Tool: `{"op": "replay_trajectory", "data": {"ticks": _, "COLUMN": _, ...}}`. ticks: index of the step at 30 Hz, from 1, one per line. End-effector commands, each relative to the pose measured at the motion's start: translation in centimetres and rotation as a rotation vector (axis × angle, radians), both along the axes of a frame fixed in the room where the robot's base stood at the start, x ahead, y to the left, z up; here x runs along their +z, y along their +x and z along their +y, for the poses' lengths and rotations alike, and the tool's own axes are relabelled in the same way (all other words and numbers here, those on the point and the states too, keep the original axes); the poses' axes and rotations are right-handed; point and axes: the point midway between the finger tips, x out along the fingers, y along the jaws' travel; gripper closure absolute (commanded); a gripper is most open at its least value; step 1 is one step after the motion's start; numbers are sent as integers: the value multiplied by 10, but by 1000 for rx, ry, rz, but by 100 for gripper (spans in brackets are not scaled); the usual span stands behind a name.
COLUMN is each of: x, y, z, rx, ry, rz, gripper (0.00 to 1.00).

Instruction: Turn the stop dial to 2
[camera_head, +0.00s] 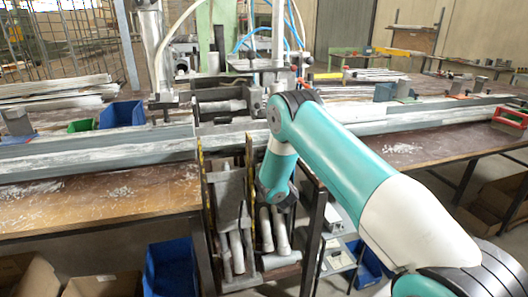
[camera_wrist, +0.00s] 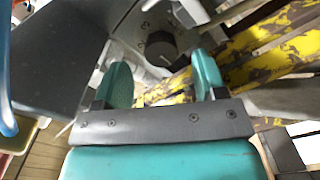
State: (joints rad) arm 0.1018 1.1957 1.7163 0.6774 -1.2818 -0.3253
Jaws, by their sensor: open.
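The stop dial (camera_wrist: 160,46) shows in the wrist view as a dark round knob on a grey plate, near the top middle. Small marks and numerals are on the plate around it, one looking like a 3. A pale line shows at the knob's lower right, but I cannot tell which number it points to. My gripper (camera_wrist: 162,78) is open, its two teal fingers apart and the dial beyond and between them. Nothing is between the fingertips. In the head view my arm hides the dial and the gripper.
Worn yellow-painted bars (camera_wrist: 240,58) run close by the right finger. In the head view, long metal profiles (camera_head: 90,150) lie along the bench (camera_head: 95,205). A blue bin (camera_head: 122,114) stands on it at left; another blue bin (camera_head: 170,268) is below.

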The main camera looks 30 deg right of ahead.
Motion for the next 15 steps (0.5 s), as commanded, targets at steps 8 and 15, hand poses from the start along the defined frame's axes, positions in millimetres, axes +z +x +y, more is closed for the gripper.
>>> {"op": "replay_trajectory", "data": {"ticks": 8, "x": 0, "y": 20, "z": -7, "rx": -2, "ry": 2, "rz": 2, "gripper": 35}}
{"op": "replay_trajectory", "data": {"ticks": 15, "x": -1, "y": 25, "z": -7, "rx": 2, "ry": -1, "rz": 3, "gripper": 35}}
